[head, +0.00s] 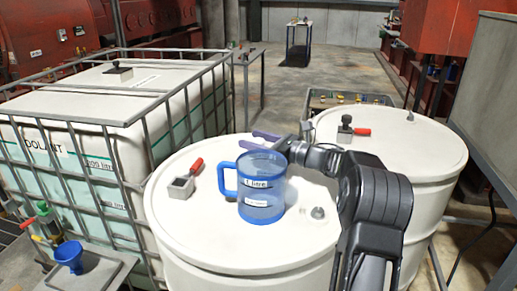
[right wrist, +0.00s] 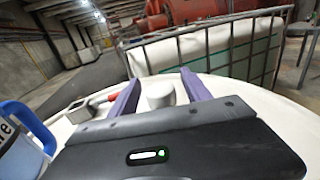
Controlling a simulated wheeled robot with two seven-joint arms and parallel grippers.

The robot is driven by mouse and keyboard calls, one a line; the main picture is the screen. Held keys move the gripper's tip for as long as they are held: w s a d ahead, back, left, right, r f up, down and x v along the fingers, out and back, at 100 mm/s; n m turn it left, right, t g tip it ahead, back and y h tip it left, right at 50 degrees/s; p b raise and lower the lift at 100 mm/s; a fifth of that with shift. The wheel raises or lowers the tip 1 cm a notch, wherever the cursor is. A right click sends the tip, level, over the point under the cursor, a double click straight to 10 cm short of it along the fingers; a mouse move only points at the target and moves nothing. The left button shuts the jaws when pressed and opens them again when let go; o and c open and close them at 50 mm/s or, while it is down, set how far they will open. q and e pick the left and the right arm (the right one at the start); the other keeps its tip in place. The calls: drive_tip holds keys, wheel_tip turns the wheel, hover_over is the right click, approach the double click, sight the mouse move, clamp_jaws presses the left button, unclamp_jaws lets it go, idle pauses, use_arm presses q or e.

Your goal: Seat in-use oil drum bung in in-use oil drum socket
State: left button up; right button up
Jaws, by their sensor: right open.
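The in-use oil drum (head: 200,235) appears to be the white drum in front, with a blue 1 litre jug on its lid. My right gripper (head: 265,137) reaches in behind the jug, low over the lid's far side, purple fingers apart. In the right wrist view, a pale short cylinder (right wrist: 160,94), perhaps the bung, shows between the open fingers (right wrist: 157,92); I cannot tell if they touch it. The jug seems to hide it in the head view. A small grey fitting (head: 318,213) sits on the lid right of the jug; I cannot tell whether it is the socket. My left gripper is out of view.
The blue jug (head: 262,188) stands close by my right gripper, and also shows in the right wrist view (right wrist: 20,150). A grey block (head: 181,187) with a red handle lies left of it. A caged white tank (head: 110,90) is at left, a second drum (head: 440,150) at right.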

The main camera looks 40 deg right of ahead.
drive_tip(key=shift+x, duration=0.9)
clamp_jaws()
idle(0.4)
